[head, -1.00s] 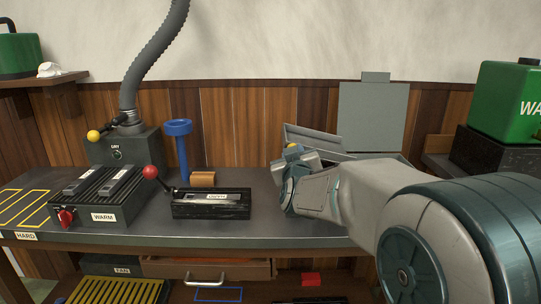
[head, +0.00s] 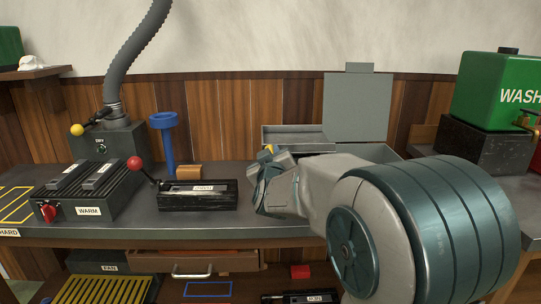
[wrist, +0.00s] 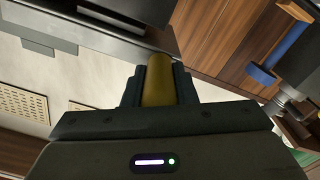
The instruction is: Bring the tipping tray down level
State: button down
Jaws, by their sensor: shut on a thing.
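The grey tipping tray (head: 292,132) is at the back of the bench, in front of the upright grey panel (head: 357,105). Its upper edge looks about level in the head view. My gripper (head: 266,160) is at its front left, shut on a yellow handle (head: 269,149). The handle shows as a yellow cylinder (wrist: 158,75) between the fingers in the wrist view. My gripper and forearm hide the tray's lower front and whatever is under it.
Left of my gripper are a black unit with a red-knobbed lever (head: 197,197), a blue funnel-topped stand (head: 166,140) and the WARM block (head: 88,195). A green WASH container (head: 500,90) stands at the right. A drawer (head: 190,264) is below the bench.

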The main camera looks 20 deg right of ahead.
jog(key=c, duration=1.2)
grip_release()
jog(key=shift+w+a+f, duration=0.1)
jog(key=shift+a+f, duration=0.05)
jog(key=shift+f, duration=0.1)
jog(key=shift+r, duration=0.1)
jog(key=shift+s, duration=0.3)
jog(key=p+v, duration=0.1)
jog(key=v, duration=1.2)
jog(key=shift+s, duration=0.15)
jog(key=shift+r+p, duration=0.15)
jog(key=shift+p, duration=0.15)
